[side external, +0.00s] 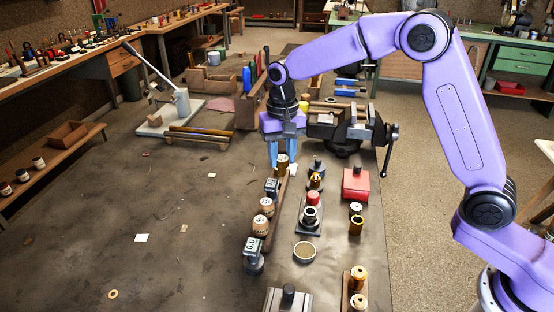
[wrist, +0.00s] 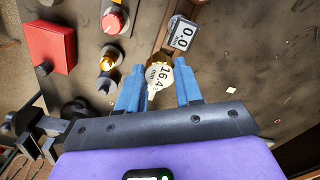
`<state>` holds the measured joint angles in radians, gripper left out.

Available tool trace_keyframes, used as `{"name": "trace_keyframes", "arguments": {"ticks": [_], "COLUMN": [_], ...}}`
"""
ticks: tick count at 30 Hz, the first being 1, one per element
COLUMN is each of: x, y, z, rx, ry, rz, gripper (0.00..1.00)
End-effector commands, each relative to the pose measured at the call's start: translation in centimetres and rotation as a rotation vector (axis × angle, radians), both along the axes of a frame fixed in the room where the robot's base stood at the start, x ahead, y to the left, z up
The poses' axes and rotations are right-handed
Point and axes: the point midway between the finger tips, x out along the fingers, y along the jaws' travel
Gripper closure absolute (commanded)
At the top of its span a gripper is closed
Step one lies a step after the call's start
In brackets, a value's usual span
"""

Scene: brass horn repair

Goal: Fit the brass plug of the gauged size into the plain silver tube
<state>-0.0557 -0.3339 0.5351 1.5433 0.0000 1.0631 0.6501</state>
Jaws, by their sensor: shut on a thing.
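My gripper (wrist: 160,85) has its blue fingers shut on a brass plug (wrist: 158,76) with a pale top marked 16.4. The plug (side external: 281,160) also shows between the fingers in the side view, upright over the far end of a wooden rack (side external: 277,217). I cannot tell whether its foot touches the rack. Two brass plugs with pale tops (side external: 266,207) stand nearer in the rack. A grey gauge (wrist: 183,34) reads 0.0. A silver-rimmed tube-like part (side external: 310,215) stands on a dark plate right of the rack; I cannot tell if it is the plain silver tube.
A red-knobbed part (side external: 313,198), a red block (side external: 356,184) and a shallow round dish (side external: 304,252) stand right of the rack. A dark vise (side external: 345,130) is behind, close to my gripper. The bench's left half (side external: 130,210) is mostly clear.

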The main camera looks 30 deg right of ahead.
Motion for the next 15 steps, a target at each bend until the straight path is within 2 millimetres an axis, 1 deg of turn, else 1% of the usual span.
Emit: {"name": "trace_keyframes", "arguments": {"ticks": [1, 9, 12, 15], "x": [-1.1, -6.9, -8.7, -9.9], "y": [0.0, -0.2, -0.4, -0.6], "z": [0.4, 1.5, 1.6, 1.6], "rx": [0.001, 0.000, 0.001, 0.001], "ry": [-0.001, -0.002, -0.001, -0.001], "rz": [0.001, -0.001, -0.001, -0.001], "gripper": [0.97, 0.97, 0.97, 0.97]}}
